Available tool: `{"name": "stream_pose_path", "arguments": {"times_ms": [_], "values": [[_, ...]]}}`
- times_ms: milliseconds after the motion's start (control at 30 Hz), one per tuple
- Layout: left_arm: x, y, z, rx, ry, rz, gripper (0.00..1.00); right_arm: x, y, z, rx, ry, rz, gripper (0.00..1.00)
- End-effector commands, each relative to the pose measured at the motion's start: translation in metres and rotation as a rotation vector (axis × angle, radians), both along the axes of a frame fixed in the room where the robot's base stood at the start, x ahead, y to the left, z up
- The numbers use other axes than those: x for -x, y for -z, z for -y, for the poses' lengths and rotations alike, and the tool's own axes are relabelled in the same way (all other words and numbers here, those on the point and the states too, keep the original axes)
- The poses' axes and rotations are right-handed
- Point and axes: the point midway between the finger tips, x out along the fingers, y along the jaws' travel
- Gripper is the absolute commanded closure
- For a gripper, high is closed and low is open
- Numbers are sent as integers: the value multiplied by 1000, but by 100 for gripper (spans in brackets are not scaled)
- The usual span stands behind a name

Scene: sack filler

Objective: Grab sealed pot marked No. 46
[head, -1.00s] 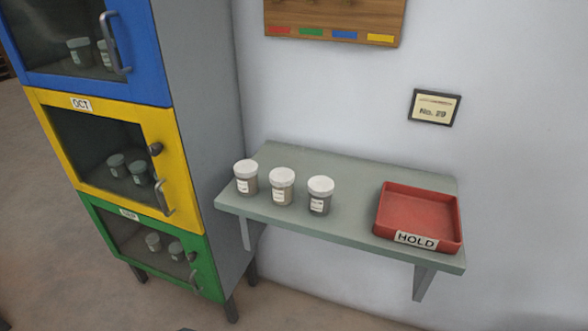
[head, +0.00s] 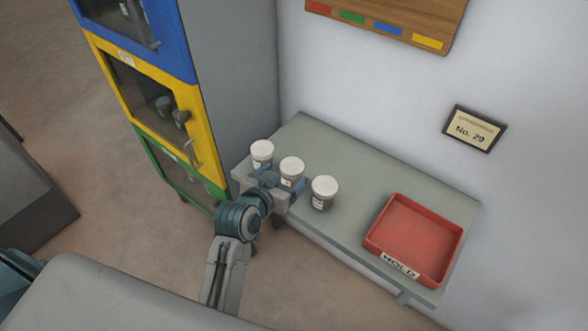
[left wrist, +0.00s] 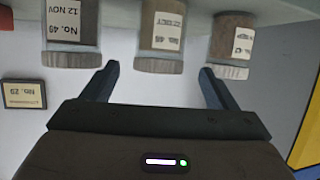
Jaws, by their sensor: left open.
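Three grey pots with white lids stand in a row on the shelf: a left pot (head: 262,152), a middle pot (head: 291,170) and a right pot (head: 323,192). The left wrist view is upside down and reverses the row. There the right pot's label (left wrist: 70,25) looks like No. 49, 12 NOV. The middle pot's label (left wrist: 165,28) is blurred and may read No. 46; the left pot's label (left wrist: 242,42) is partly turned away. My left gripper (head: 283,185) is open and empty at the middle pot, its fingers spread toward either side. My right gripper is out of view.
A red HOLD tray (head: 412,236), empty, sits at the shelf's right end. The shelf top (head: 345,160) is clear behind the pots. A cabinet with blue, yellow (head: 200,135) and green doors stands left. A No. 29 sign (head: 474,129) hangs on the wall.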

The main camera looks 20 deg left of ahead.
Motion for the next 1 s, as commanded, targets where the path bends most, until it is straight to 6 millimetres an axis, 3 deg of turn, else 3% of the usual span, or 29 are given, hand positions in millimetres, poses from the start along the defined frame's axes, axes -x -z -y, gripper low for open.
{"name": "stream_pose_path", "arguments": {"times_ms": [600, 900, 1000], "values": [[-58, 26, 9, -1, 0, -2, 19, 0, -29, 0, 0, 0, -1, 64], [-62, 30, 10, -1, -1, -1, 19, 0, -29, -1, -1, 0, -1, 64], [-62, 30, 10, -1, -1, -1, 37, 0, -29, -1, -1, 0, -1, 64]]}}
